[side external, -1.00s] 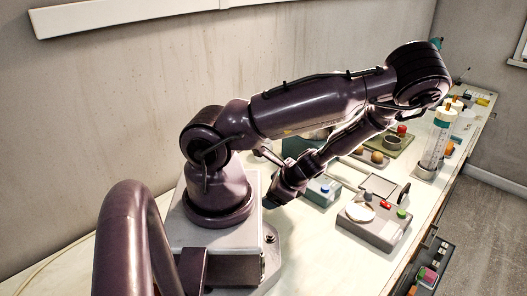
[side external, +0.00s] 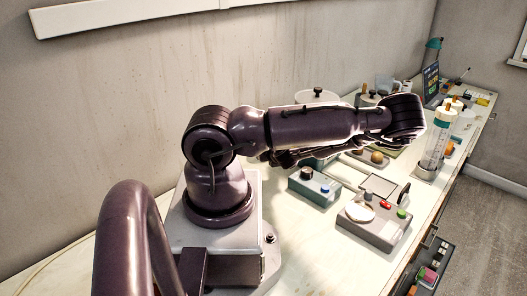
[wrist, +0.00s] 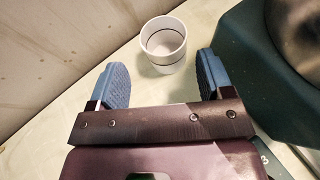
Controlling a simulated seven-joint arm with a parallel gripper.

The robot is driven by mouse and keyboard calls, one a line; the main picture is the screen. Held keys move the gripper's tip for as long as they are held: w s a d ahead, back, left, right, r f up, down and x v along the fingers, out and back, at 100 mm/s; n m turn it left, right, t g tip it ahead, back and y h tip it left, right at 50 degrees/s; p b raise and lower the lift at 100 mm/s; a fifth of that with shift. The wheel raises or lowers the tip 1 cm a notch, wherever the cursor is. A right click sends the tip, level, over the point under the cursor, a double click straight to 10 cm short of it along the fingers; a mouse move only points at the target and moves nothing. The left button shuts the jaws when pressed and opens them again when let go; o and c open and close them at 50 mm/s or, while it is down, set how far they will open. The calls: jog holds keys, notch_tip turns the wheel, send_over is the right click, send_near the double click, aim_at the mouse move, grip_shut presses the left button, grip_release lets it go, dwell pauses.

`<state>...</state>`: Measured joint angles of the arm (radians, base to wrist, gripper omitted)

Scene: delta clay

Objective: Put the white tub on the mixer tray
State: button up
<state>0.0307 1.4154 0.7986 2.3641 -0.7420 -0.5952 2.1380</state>
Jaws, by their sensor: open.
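The white tub (wrist: 163,45) stands upright on the pale bench top in the wrist view, open at the top, with a dark line around it. My gripper (wrist: 161,65) is open, with one blue-padded finger to the left of the tub and one to the right. The tub is just ahead of the fingertips, roughly centred between them, and nothing is held. In the side view the tub and my gripper are hidden behind my arm. I cannot tell for sure which part is the mixer tray; a large teal machine (wrist: 247,75) with a metal bowl stands right of the tub.
The side view shows a teal box with a black knob (side external: 315,187) and a grey unit with a white disc (side external: 374,222) on the bench. A clear cylinder (side external: 434,150) stands farther right. The wall (wrist: 50,45) is close on the left in the wrist view.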

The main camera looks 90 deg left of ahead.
jog(key=shift+w+f+x, duration=0.1)
jog(key=shift+x, duration=1.9)
jog(key=shift+w+f+x, duration=0.15)
jog(key=shift+x, duration=1.9)
jog(key=c, duration=0.7)
